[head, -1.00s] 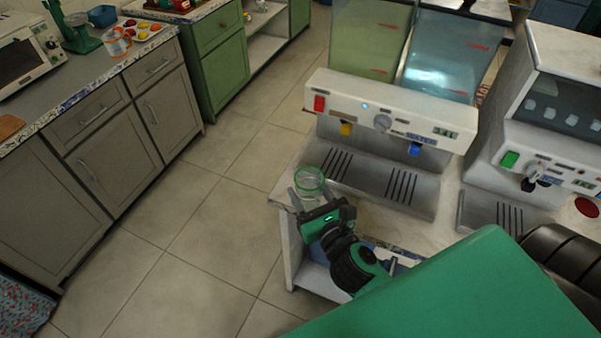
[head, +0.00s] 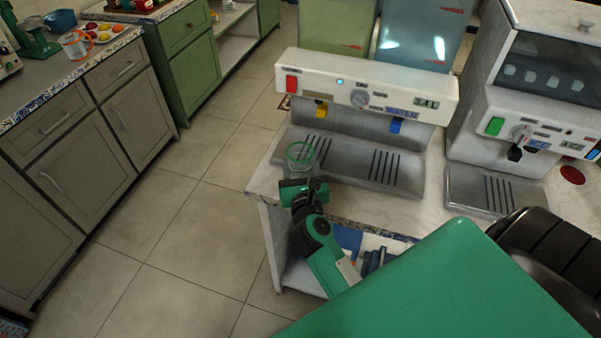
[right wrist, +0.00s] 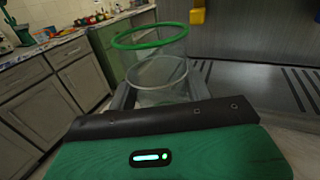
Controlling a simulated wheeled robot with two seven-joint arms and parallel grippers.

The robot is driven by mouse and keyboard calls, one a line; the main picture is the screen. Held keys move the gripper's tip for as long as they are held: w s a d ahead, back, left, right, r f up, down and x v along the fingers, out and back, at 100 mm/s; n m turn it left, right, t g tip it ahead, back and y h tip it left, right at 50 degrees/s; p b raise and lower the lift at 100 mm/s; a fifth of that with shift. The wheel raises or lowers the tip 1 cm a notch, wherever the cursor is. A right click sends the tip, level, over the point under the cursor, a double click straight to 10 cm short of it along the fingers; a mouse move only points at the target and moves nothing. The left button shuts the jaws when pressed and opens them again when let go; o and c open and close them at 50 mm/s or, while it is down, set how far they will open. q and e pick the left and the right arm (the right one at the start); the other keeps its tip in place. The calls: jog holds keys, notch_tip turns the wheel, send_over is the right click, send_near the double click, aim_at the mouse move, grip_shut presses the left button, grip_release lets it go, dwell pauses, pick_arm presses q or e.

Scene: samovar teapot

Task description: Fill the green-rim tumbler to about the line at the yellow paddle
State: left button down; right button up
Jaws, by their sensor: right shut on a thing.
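The green-rim tumbler (head: 300,156) is clear glass and stands upright at the front left corner of the drink dispenser (head: 365,95). It also shows in the right wrist view (right wrist: 155,65), where a pale ring is visible in the glass; I cannot tell whether that is its base or a line. No coloured drink shows in it. My right gripper (head: 300,180) is shut on the tumbler from the near side. The yellow paddle (head: 321,110) hangs under the dispenser's panel, behind and right of the tumbler, apart from it. My left gripper is out of view.
A blue paddle (head: 396,126) hangs right of the yellow one, above the slotted drip tray (head: 345,168). A second machine (head: 530,130) stands at the right. Open floor lies left of the counter; a grey cabinet counter (head: 80,140) stands beyond.

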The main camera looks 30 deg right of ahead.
jog(key=shift+d, duration=0.1)
jog(key=shift+w+d+r, duration=0.1)
jog(key=shift+w+d, duration=0.15)
jog(key=w+d, duration=0.3)
jog(key=d, duration=0.1)
jog(key=w+d+p, duration=0.1)
jog(key=w+d, duration=0.3)
jog(key=shift+w+d, duration=0.2)
jog(key=shift+d, duration=0.1)
jog(key=shift+w+d+p, duration=0.3)
jog(key=shift+d+p, duration=0.05)
jog(key=shift+d, duration=0.05)
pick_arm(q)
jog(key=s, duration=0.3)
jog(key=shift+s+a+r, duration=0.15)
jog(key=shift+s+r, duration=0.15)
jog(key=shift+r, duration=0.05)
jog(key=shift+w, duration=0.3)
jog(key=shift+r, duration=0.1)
pick_arm(e)
jog(key=shift+w+d, duration=0.2)
